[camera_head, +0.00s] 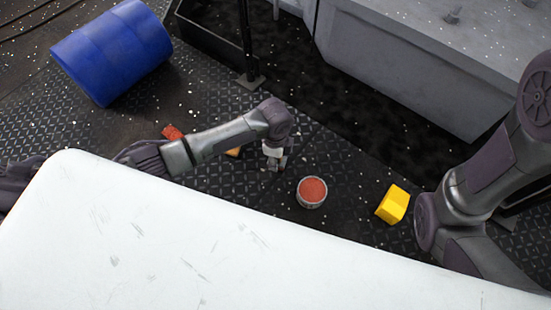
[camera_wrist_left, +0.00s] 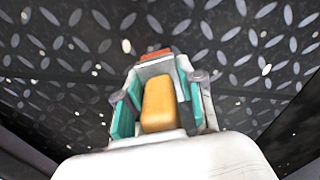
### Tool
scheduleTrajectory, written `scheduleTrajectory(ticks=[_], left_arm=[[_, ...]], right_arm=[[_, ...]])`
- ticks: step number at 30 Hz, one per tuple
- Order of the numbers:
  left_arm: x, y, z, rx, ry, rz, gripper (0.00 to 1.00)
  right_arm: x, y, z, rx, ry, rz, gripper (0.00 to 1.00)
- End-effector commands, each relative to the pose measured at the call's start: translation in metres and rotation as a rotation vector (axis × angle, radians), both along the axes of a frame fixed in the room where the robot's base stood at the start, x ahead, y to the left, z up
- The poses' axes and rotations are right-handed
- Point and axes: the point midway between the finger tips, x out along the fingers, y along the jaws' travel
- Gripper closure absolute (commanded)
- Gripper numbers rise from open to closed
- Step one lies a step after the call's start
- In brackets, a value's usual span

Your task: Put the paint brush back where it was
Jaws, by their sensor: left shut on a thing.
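My left gripper (camera_head: 276,163) points down over the dark deck plate. In the left wrist view its teal-padded fingers (camera_wrist_left: 160,100) are shut on the paint brush (camera_wrist_left: 159,104), whose yellow-orange handle lies between them. A reddish part shows just beyond the fingers. In the head view the brush is too small and hidden to make out. An open paint can (camera_head: 312,192) with red paint stands on the deck, a little right of the gripper and apart from it. My right arm shows at the right, but its gripper is out of view.
A yellow block (camera_head: 393,204) lies right of the can. A red piece (camera_head: 172,132) and an orange piece (camera_head: 233,152) show beside my left arm, partly hidden. A blue barrel (camera_head: 112,50) lies at upper left. A large grey block (camera_head: 420,65) stands at upper right.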

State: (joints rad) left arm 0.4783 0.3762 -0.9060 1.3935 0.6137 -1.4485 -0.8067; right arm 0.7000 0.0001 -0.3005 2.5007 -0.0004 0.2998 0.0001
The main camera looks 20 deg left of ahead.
Motion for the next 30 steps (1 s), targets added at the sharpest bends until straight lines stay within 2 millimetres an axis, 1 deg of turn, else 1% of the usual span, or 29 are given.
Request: scheduleTrajectory(ticks=[4, 5, 9, 17, 20, 23, 26, 30], left_arm=[[0.0, 0.0, -0.002, 0.0, 0.0, 0.0, 1.0], [0.0, 0.0, -0.003, 0.0, 0.0, 0.0, 0.6], [0.0, 0.0, -0.002, 0.0, 0.0, 0.0, 0.37], [0.0, 0.0, -0.003, 0.0, 0.0, 0.0, 0.37], [0.0, 0.0, 0.001, 0.0, -0.001, 0.0, 0.37], [0.0, 0.0, 0.015, 0.0, -0.001, 0.0, 0.37], [0.001, 0.0, 0.034, -0.001, -0.002, -0.001, 0.37], [0.001, 0.0, 0.066, -0.001, -0.002, -0.001, 0.37]], right_arm=[[0.0, 0.0, 0.0, 0.0, -0.001, 0.0, 0.6], [0.0, 0.0, 0.0, 0.0, -0.001, 0.0, 0.6], [0.0, 0.0, 0.0, 0.0, -0.001, 0.0, 0.6], [0.0, 0.0, 0.0, 0.0, -0.001, 0.0, 0.6], [0.0, 0.0, 0.0, 0.0, -0.001, 0.0, 0.6], [0.0, 0.0, 0.012, 0.0, 0.0, 0.0, 0.6], [0.0, 0.0, 0.027, 0.0, 0.001, 0.0, 0.6], [0.0, 0.0, 0.051, 0.0, 0.0, 0.0, 0.6]])
